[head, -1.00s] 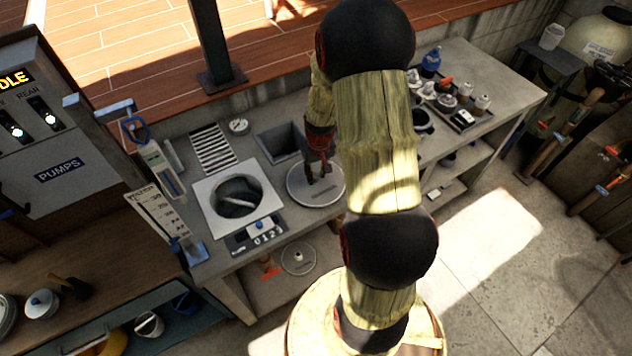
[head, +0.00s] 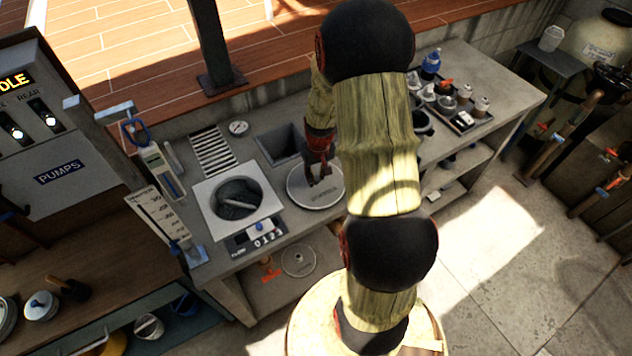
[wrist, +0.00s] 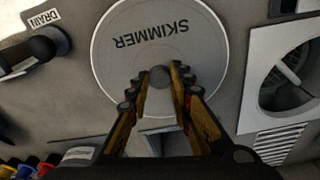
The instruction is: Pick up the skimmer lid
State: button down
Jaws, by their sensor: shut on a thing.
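The skimmer lid (head: 316,196) is a round, pale grey disc lying at the counter's front edge, right of the square skimmer opening. In the wrist view the lid (wrist: 160,35) reads "SKIMMER" upside down and has a small dark knob (wrist: 160,77) on it. My gripper (head: 318,182) is over the lid, pointing down. In the wrist view my gripper (wrist: 161,72) has its two fingertips on either side of the knob, closed on it. Whether the lid is clear of the counter, I cannot tell.
A square white frame with a round opening (head: 210,205) is left of the lid. A square recess (head: 281,145) is behind it. A counter display (head: 262,236) sits at the front. In the wrist view, a dark handle by the "DRAIN" label (wrist: 42,18) is at left.

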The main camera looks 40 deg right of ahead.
aim_at(316, 177)
jog(key=shift+r, duration=0.15)
jog(key=shift+r, duration=0.25)
notch_tip(316, 177, up, 2)
jog(key=shift+w+r, duration=0.1)
jog(key=s+a+r+p, duration=0.2)
jog(key=s+a+r, duration=0.1)
jog(key=s+r, duration=0.7)
jog(key=shift+s, duration=1.9)
jog(key=shift+s, duration=0.1)
